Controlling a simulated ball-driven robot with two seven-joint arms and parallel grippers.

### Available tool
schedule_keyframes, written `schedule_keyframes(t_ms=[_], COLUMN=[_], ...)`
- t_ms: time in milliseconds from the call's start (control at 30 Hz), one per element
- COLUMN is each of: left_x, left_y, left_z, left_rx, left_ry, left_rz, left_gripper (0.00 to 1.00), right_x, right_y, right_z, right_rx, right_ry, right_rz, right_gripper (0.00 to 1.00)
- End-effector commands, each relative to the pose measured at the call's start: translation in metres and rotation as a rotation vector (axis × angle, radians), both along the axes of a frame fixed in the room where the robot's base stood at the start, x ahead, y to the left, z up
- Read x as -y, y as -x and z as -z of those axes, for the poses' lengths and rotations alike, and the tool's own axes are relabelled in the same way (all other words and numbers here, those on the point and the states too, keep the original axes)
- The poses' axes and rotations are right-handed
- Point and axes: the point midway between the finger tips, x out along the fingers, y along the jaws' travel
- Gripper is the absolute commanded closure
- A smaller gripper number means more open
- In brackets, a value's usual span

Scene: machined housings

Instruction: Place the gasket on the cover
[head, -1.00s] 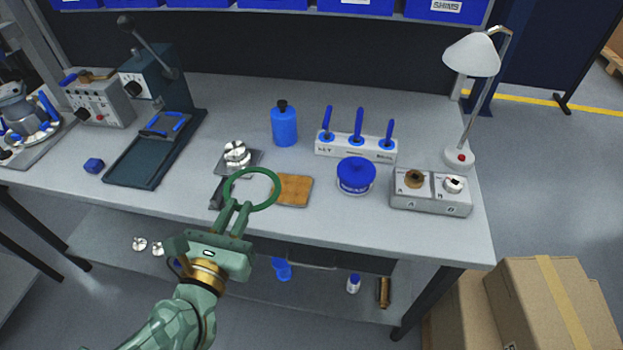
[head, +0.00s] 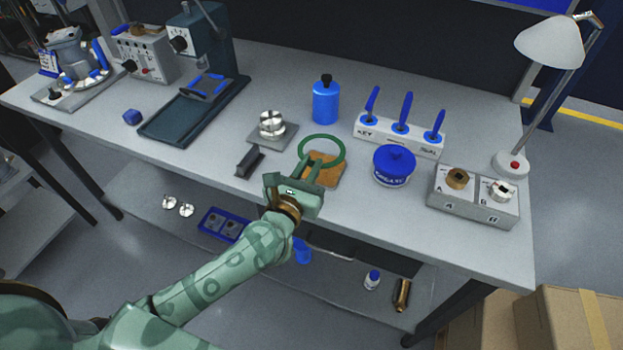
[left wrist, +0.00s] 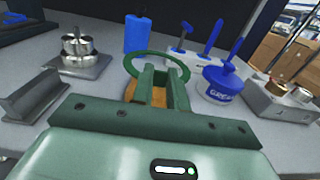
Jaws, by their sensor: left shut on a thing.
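The gasket is a thin green ring (head: 322,136). My left gripper (head: 312,165) is shut on its near edge and holds it out over a brown square pad on the bench. In the left wrist view, the ring (left wrist: 152,54) extends beyond the fingertips (left wrist: 163,80), which hide part of its near side. A shiny stepped round metal part (head: 271,123) sits on a grey square plate left of the ring; it also shows in the left wrist view (left wrist: 78,47). I cannot tell if this is the cover. My right gripper is not in view.
The brown pad (head: 333,178) lies under the ring. A dark metal block (head: 248,163) is left of it, a blue bottle (head: 325,102) behind, a grease tub (head: 393,166) to the right. A tool rack (head: 400,136) and lamp (head: 550,45) stand further right.

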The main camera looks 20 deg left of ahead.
Motion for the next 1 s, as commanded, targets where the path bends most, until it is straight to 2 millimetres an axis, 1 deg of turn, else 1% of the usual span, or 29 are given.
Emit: schedule_keyframes(t_ms=[67, 133, 200, 233, 467, 867, 967, 1000], left_x=[0.001, 0.001, 0.001, 0.001, 0.001, 0.001, 0.001, 0.001], left_y=[-0.007, -0.006, -0.006, -0.006, -0.005, -0.005, -0.005, -0.004], left_z=[0.011, 0.027, 0.039, 0.041, 0.036, 0.051, 0.052, 0.052], left_rx=[-0.001, -0.005, -0.005, -0.004, 0.001, -0.004, -0.006, -0.008], left_ry=[-0.001, -0.001, 0.0, -0.001, 0.0, 0.0, 0.0, 0.0], left_rz=[-0.001, 0.0, 0.0, 0.0, 0.0, 0.0, 0.0, 0.0], left_gripper=[1.0, 1.0, 1.0, 1.0, 1.0, 1.0, 1.0, 0.82], right_x=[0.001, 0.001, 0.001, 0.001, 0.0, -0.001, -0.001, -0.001], right_y=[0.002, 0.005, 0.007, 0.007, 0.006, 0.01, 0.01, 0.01], right_z=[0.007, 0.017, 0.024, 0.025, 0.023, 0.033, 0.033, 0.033], right_rx=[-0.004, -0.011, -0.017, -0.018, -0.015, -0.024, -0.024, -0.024], right_ry=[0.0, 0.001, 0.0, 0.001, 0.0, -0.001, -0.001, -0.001], right_rz=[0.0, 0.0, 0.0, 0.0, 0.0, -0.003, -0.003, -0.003], right_gripper=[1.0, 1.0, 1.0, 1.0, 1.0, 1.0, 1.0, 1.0])
